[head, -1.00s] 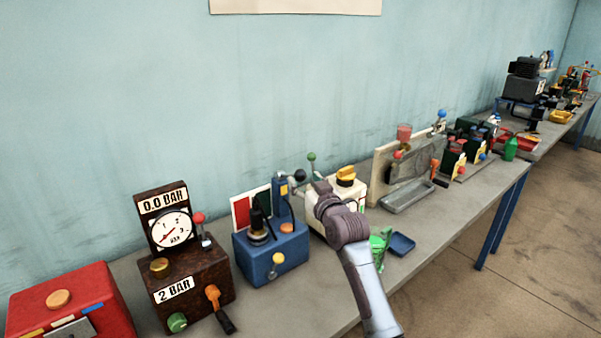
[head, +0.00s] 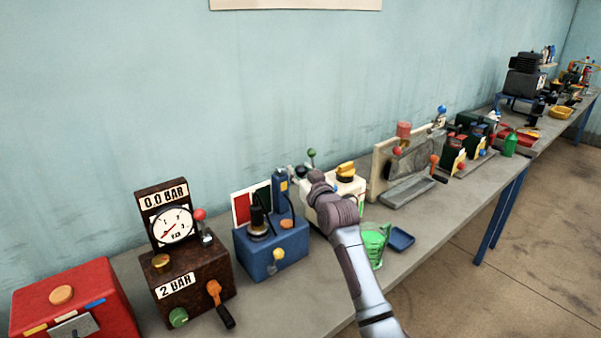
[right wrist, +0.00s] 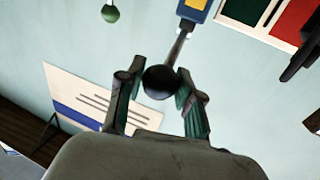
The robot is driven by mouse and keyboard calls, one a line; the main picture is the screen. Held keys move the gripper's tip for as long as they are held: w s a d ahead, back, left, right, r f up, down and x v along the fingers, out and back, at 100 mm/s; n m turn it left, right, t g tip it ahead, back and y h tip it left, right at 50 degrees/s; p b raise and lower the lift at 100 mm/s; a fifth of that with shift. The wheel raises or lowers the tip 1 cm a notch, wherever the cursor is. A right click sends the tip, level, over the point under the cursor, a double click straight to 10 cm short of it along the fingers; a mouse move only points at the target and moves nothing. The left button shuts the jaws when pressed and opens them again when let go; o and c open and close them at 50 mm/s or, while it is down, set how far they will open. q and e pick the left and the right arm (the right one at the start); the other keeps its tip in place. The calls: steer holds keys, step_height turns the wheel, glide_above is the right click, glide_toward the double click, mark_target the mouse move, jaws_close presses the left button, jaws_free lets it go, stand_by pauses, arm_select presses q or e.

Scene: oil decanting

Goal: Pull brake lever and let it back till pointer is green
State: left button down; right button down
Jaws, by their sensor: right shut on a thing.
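The blue brake unit (head: 270,250) stands on the bench left of my right arm, with a blue post (head: 281,192) at its back and a red, white and green panel (head: 241,209) behind it. In the right wrist view, a lever with a black ball knob (right wrist: 159,82) runs from the blue post (right wrist: 195,8). My right gripper (right wrist: 160,77) is shut on that knob, one finger on each side. The panel (right wrist: 262,15) shows at the upper right; I cannot tell which colour a pointer stands at. In the head view my wrist largely hides the fingers. My left gripper is not in view.
A brown gauge box (head: 190,280) and a red box (head: 75,300) stand to the left. A cream unit (head: 345,190) with a yellow knob is close by my right wrist. A green jug (head: 375,243) and a small blue tray (head: 401,238) lie to its right.

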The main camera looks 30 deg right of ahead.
steer(key=r+p, duration=0.2)
steer(key=p, duration=0.1)
steer(key=w+r+g+p, duration=0.1)
steer(key=p, duration=0.2)
steer(key=shift+w+r, duration=0.2)
steer(key=shift+r, duration=0.15)
steer(key=shift+w+a+r+p, duration=0.1)
steer(key=shift+w+r+p, duration=0.2)
steer(key=shift+w+r, duration=0.3)
steer(key=shift+w+r+p, duration=0.25)
steer(key=shift+w+r, duration=0.1)
steer(key=shift+w, duration=0.3)
steer(key=shift+w+r, duration=0.25)
steer(key=shift+w, duration=0.25)
steer(key=shift+w+r, duration=0.25)
steer(key=shift+w, duration=0.25)
steer(key=shift+w+a, duration=0.1)
steer(key=c, duration=1.2)
jaws_free()
steer(key=o, duration=0.5)
steer(key=shift+w+a+f, duration=0.1)
steer(key=shift+w+f, duration=0.05)
steer(key=shift+c, duration=0.2)
steer(key=shift+f, duration=0.1)
